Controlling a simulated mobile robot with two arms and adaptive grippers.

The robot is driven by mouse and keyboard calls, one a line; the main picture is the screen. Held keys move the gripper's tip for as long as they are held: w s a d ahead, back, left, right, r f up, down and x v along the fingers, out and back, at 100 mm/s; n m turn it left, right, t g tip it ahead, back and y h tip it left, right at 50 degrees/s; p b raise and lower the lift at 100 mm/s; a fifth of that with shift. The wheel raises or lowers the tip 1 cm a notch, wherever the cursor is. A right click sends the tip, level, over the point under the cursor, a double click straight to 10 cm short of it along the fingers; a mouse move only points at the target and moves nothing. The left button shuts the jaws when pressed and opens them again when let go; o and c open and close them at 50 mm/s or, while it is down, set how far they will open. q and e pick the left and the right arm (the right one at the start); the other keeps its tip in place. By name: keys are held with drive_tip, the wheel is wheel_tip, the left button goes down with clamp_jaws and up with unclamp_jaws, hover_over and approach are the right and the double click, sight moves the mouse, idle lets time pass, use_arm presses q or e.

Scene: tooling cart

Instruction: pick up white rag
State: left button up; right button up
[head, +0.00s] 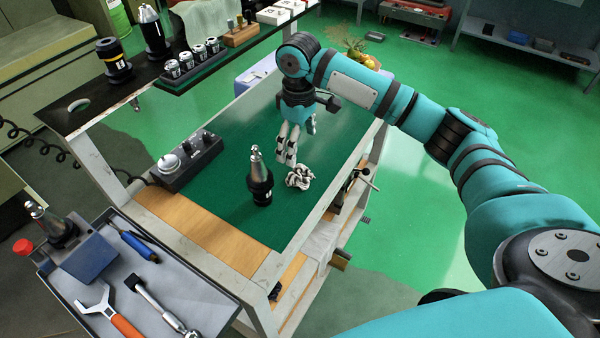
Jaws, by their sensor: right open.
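The white rag (300,178) lies crumpled on the green mat of the cart (222,185), near the cart's right edge. My right gripper (289,162) hangs over the mat with its fingers pointing down, just behind and to the left of the rag in the picture. It is open and holds nothing that I can see. Whether a fingertip touches the rag cannot be told. My left gripper is not in view.
A black and silver tool holder (260,178) stands upright just left of the rag. A black control box (186,162) sits further left. An upper shelf (110,97) carries more holders. A grey tray (92,292) holds a wrench (107,310). The mat's front left is clear.

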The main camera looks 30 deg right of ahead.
sight(297, 171)
drive_tip(key=f, duration=0.4)
drive_tip(key=shift+w, duration=0.25)
wheel_tip(297, 171, down, 2)
drive_tip(key=shift+w+f+p, duration=0.1)
drive_tip(key=shift+p, duration=0.3)
drive_tip(key=shift+a+f, duration=0.1)
drive_tip(key=shift+f, duration=0.25)
wheel_tip(297, 171, down, 4)
drive_tip(key=shift+r+p, duration=0.15)
drive_tip(key=shift+p, duration=0.55)
drive_tip(key=shift+f, duration=0.4)
drive_tip(key=shift+w, duration=0.1)
drive_tip(key=c, duration=0.9)
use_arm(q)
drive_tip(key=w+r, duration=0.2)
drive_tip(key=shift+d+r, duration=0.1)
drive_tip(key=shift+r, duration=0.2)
use_arm(e)
drive_tip(key=c, duration=0.4)
